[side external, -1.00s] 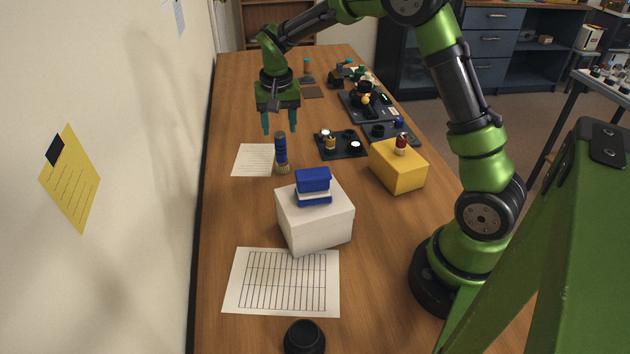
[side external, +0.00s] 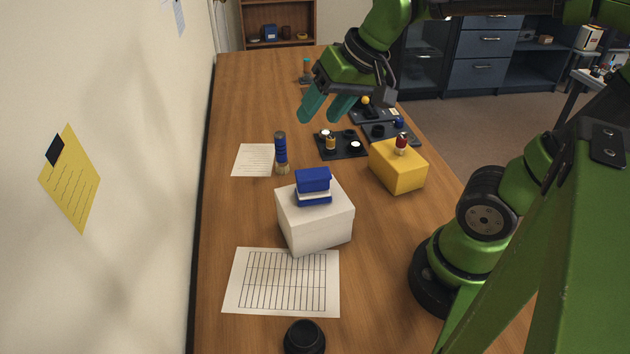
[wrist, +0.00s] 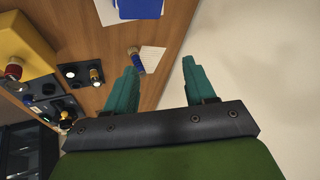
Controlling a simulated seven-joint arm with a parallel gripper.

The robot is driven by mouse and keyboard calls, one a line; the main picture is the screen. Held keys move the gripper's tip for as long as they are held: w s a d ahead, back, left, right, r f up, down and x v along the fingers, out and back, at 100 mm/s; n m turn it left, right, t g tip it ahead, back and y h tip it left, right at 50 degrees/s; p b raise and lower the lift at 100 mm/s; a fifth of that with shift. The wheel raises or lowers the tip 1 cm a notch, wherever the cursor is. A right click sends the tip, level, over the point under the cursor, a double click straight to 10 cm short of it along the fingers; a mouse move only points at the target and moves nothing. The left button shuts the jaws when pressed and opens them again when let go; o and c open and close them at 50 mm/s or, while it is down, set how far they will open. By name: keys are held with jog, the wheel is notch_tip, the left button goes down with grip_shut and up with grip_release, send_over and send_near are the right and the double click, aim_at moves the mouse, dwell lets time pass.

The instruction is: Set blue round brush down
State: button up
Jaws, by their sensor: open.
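The blue round brush (side external: 281,150) stands upright on the table, its pale bristle end down, at the edge of a small printed sheet (side external: 252,160). It also shows in the wrist view (wrist: 136,62), beside that sheet. My gripper (side external: 328,108) is open and empty, in the air up and to the right of the brush in the side view. In the wrist view my gripper (wrist: 160,80) has its two teal fingers wide apart with nothing between them. The brush is clear of both fingers.
A white box (side external: 315,222) with a blue-and-white stack (side external: 313,186) stands in front of the brush. A yellow box (side external: 398,170) and a dark tray of small parts (side external: 340,153) are to the right. A gridded sheet (side external: 281,283) lies nearer the camera.

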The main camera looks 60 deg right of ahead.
jog(key=shift+n+t+y, duration=0.3)
jog(key=shift+n+t, duration=0.3)
jog(key=shift+t, duration=0.1)
jog(key=s, duration=0.1)
jog(key=s+a+f, duration=0.1)
jog(key=s, duration=0.3)
jog(key=shift+s+a+f, duration=0.15)
jog(key=shift+a+f, duration=0.1)
jog(key=shift+a, duration=0.15)
